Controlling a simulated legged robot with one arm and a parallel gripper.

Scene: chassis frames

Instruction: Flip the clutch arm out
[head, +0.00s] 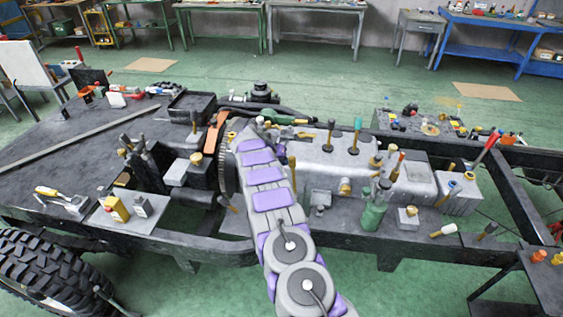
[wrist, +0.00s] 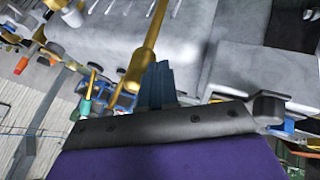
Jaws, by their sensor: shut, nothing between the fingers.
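A brass-coloured rod (wrist: 150,45), which may be the clutch arm, crosses the upper middle of the wrist view at a slant. My gripper (wrist: 158,85) shows as dark blue fingers, shut and empty, right beside the rod's lower end; I cannot tell whether they touch. In the head view my arm reaches forward over the chassis and hides most of the gripper and what lies under it. A thin brass lever (head: 292,172) stands just right of my arm there. The grey gearbox housing (head: 335,158) lies to the right of the arm.
A toothed flywheel (head: 227,165) and an orange bracket (head: 213,135) stand left of my arm. Hammers, screwdrivers and a green tool cup (head: 374,215) crowd the housing and frame rail. A large tyre (head: 45,270) is at the front left. Green floor is open behind.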

